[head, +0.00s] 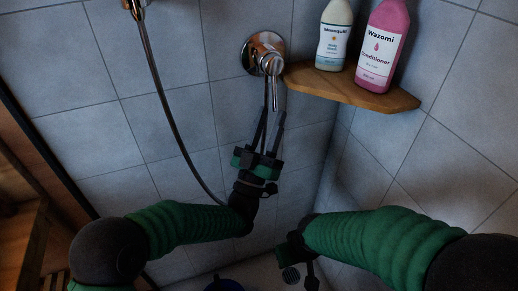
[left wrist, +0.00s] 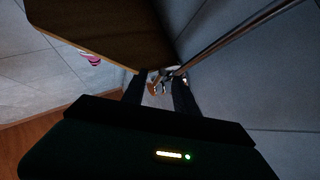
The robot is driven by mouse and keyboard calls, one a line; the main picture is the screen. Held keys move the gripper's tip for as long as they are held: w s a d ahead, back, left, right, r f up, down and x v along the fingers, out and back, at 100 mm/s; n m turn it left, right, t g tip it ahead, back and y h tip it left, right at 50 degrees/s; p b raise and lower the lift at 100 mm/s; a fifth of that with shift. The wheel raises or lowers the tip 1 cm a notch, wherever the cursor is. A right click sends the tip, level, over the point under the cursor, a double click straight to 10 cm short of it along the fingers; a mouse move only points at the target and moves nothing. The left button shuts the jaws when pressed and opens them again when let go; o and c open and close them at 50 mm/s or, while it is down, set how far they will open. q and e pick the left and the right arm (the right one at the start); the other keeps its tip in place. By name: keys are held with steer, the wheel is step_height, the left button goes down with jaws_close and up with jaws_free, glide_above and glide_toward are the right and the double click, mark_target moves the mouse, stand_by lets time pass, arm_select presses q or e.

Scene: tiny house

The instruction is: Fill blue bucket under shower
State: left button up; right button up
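The shower valve (head: 264,55) is a round chrome fitting on the tiled wall, with a thin lever (head: 275,95) hanging down. My left gripper (head: 272,112) points up just below the valve, its two fingers apart near the lever's lower end. In the left wrist view the fingers (left wrist: 160,84) are apart, with the shiny valve (left wrist: 167,74) showing beyond the gap. I cannot tell whether they touch the lever. The blue bucket (head: 225,285) shows only its rim at the bottom edge. My right gripper (head: 300,262) points down above the floor; its fingers are unclear.
A wooden corner shelf (head: 345,90) right of the valve bears a white bottle (head: 333,38) and a pink conditioner bottle (head: 382,45). The shower hose (head: 165,95) hangs left of the valve. A drain (head: 291,275) is in the floor. Tiled walls are close behind both arms.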

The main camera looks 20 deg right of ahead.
arm_select(q)
steer(key=v, duration=1.2)
steer(key=shift+a+p, duration=0.15)
steer(key=shift+p, duration=0.15)
stand_by(0.7)
